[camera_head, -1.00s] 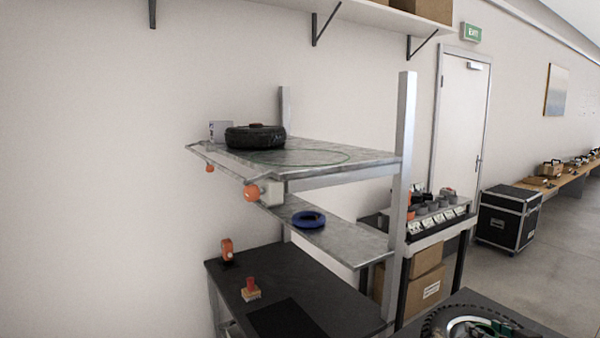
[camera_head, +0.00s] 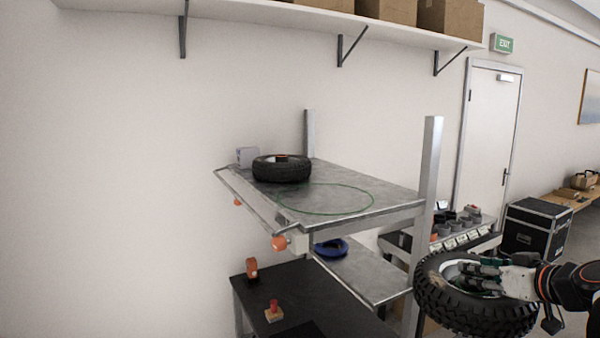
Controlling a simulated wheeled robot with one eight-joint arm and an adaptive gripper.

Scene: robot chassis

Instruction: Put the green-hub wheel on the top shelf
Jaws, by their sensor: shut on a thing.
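My gripper (camera_head: 478,277) is shut on a black knobbly-tyred wheel (camera_head: 440,300) at the lower right. I take it for the green-hub wheel: some dark green shows at its middle, but my fingers cover much of the hub. The wheel lies nearly flat, below and to the right of the top shelf in the picture, apart from it. The top shelf (camera_head: 385,197) is a grey metal board. A thin green ring outline (camera_head: 325,212) marks its bare front-right part. Another black wheel with a red hub (camera_head: 282,168) lies on its left part.
A metal post (camera_head: 430,170) rises at the shelf's right corner, between my gripper and the shelf in the picture. A small grey box (camera_head: 247,157) sits behind the red-hub wheel. A blue ring (camera_head: 331,247) lies on the lower shelf (camera_head: 365,275). A wall shelf with boxes hangs above.

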